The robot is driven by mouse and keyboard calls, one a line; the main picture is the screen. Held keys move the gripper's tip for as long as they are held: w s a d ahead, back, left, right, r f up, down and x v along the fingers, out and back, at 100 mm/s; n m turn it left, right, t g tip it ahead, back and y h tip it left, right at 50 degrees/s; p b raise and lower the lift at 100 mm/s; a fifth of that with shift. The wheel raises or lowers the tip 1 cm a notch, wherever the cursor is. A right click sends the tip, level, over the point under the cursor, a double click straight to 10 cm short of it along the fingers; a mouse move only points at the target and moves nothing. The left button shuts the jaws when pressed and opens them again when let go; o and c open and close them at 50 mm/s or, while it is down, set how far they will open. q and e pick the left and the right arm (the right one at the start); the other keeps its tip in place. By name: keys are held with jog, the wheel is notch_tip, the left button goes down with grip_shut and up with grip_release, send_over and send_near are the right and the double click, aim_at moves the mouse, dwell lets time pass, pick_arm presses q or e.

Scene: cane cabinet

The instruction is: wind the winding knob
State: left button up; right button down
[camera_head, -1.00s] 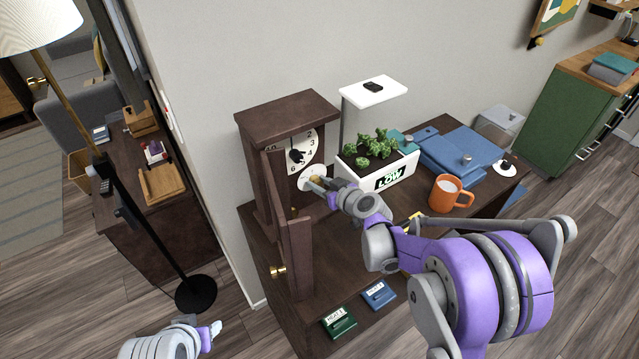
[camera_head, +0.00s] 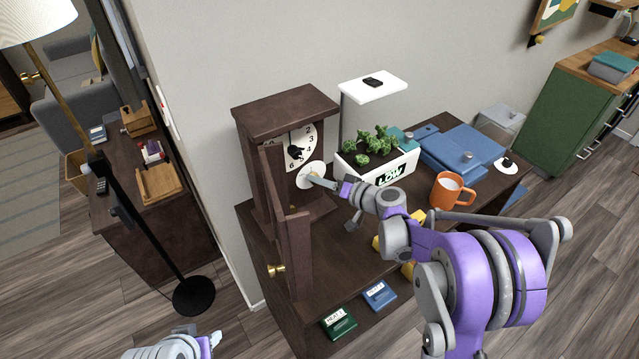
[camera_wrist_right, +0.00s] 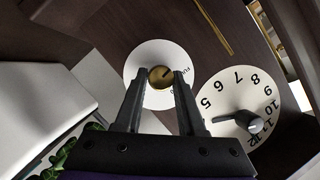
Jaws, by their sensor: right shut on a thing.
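The dark wooden clock (camera_head: 285,110) stands on the cabinet with its door open. Its white dial (camera_head: 301,147) also shows in the right wrist view (camera_wrist_right: 262,95). Below the dial is a white disc (camera_head: 306,183) with a small brass winding knob (camera_wrist_right: 161,77) at its centre. My right gripper (camera_head: 318,180) reaches the disc from the right. In the right wrist view its two fingers (camera_wrist_right: 160,80) are on either side of the knob, shut on it. My left gripper (camera_head: 214,338) is at the bottom edge, away from the clock; its jaws are too small to read.
The open clock door (camera_head: 296,255) stands left of my right gripper. A white planter (camera_head: 375,181) with a lamp panel (camera_head: 374,86) above it stands close on the right. An orange mug (camera_head: 447,192) and blue folders (camera_head: 460,150) are further right. Yellow pieces lie under my arm.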

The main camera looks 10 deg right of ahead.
pick_arm(q)
jog(key=f+b, duration=0.1)
jog(key=f, duration=0.1)
jog(key=s+f+b, duration=0.1)
jog(key=f, duration=0.1)
jog(key=shift+b, duration=0.4)
pick_arm(e)
jog(key=m, duration=0.1)
jog(key=m+y, duration=0.2)
jog(key=m, duration=0.1)
jog(key=shift+f+t, duration=0.25)
jog(key=shift+t, duration=0.15)
pick_arm(q)
jog(key=shift+s, duration=0.1)
pick_arm(e)
jog(key=c, duration=0.5)
grip_release()
pick_arm(q)
jog(key=shift+s+f+b, duration=0.1)
jog(key=shift+f+b, duration=0.4)
jog(key=shift+f, duration=0.05)
pick_arm(e)
jog(key=v, duration=1.1)
jog(key=shift+w, duration=0.1)
